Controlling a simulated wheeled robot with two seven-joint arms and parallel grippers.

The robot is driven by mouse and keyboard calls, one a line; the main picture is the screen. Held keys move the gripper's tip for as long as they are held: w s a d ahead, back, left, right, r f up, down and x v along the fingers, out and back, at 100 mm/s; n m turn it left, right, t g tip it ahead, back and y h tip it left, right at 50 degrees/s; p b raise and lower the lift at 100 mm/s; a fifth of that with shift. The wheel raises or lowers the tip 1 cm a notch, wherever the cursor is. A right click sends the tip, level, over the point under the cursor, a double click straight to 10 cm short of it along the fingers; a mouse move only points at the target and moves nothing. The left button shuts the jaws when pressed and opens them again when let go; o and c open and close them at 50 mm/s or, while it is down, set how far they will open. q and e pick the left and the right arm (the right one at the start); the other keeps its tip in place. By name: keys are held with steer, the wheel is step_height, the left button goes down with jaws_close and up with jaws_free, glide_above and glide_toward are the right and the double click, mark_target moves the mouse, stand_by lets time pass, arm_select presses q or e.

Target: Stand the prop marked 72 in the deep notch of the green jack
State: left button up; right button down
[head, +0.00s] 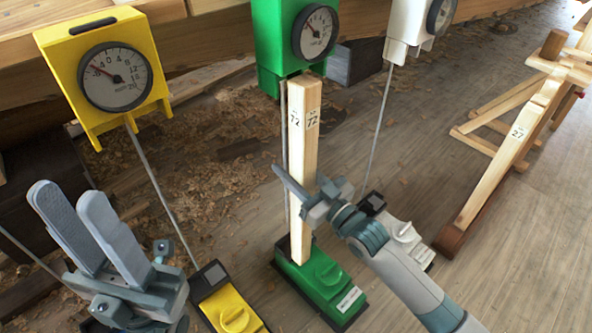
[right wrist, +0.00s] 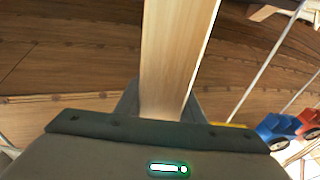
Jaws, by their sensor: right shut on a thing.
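The prop marked 72 (head: 303,125) is a pale square wooden post, standing nearly upright in the head view. Its lower end meets the back part of the green jack (head: 322,278); I cannot tell whether it sits in a notch, or which one. Its top is just below the green gauge box (head: 270,40). My right gripper (head: 305,196) is shut around the prop's lower half. The prop (right wrist: 178,50) also rises from between the fingers in the right wrist view. My left gripper (head: 68,195) is open and empty at the lower left.
A yellow jack (head: 232,308) with a yellow gauge (head: 112,75) stands left, and a white jack (head: 410,240) with a white gauge (head: 405,25) right. Thin rods run between them. Shavings cover the floor behind.

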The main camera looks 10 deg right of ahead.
steer(key=x, duration=0.5)
steer(key=shift+w+a+f, duration=0.1)
steer(key=shift+w+f, duration=0.1)
steer(key=shift+f, duration=0.15)
stand_by(0.3)
stand_by(0.6)
steer(key=shift+f, duration=0.4)
steer(key=shift+w+a, duration=0.1)
stand_by(1.4)
